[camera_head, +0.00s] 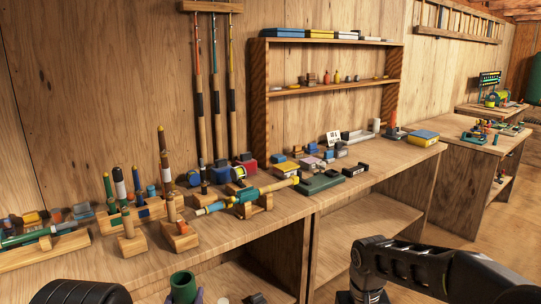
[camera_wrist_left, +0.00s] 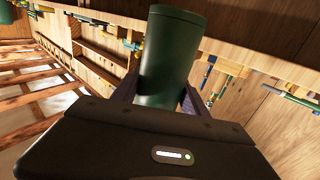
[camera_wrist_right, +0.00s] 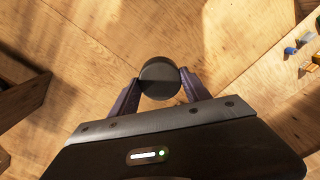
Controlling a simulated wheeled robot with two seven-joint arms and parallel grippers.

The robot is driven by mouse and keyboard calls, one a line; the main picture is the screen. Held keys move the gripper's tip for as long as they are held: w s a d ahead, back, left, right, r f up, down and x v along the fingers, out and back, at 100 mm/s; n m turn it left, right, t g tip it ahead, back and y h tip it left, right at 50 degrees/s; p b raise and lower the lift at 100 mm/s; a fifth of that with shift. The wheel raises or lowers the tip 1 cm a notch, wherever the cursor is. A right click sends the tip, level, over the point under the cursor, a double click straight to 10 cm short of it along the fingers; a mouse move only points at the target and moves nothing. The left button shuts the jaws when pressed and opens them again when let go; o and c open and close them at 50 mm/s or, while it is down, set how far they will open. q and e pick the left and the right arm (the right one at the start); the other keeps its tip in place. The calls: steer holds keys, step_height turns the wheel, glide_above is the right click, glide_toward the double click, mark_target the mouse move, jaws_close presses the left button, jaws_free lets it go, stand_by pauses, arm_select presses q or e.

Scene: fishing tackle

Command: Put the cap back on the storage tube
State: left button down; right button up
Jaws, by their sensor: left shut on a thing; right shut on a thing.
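A green storage tube (camera_head: 182,289) shows at the bottom edge of the head view, with its open end up. My left gripper is shut on it; a purple finger (camera_head: 199,296) shows beside it. In the left wrist view the dark green tube (camera_wrist_left: 170,55) stands out between the fingers of my left gripper (camera_wrist_left: 160,97). My right gripper (camera_wrist_right: 160,88) is shut on a dark round cap (camera_wrist_right: 160,75), seen in the right wrist view. The cap is apart from the tube. In the head view my right gripper is out of frame below; only its arm shows.
The wooden workbench (camera_head: 330,200) holds floats on stands, a green-and-yellow rod piece (camera_head: 245,197), and several small boxes. A shelf unit (camera_head: 330,83) stands at the back. An open lower shelf (camera_head: 385,215) is under the bench.

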arm_select(q)
steer(key=shift+d+f+h, duration=0.3)
steer(key=shift+d+f, duration=0.05)
steer(key=shift+d, duration=0.3)
arm_select(e)
steer(key=shift+r, duration=0.15)
arm_select(q)
steer(key=shift+s+d+m, duration=0.1)
steer(key=shift+d+m, duration=0.05)
steer(key=shift+m, duration=0.15)
steer(key=s+d+f+m+g+h, duration=0.1)
steer(key=s+d+m+g+h, duration=0.3)
steer(key=d+h, duration=0.4)
steer(key=s+d+f+m+g+h, duration=0.1)
steer(key=s+d+m+g+h, duration=0.3)
steer(key=d+m+h, duration=0.4)
steer(key=shift+s+d+f+g, duration=0.25)
steer(key=shift+d+f+g, duration=0.1)
steer(key=shift+d+g, duration=0.6)
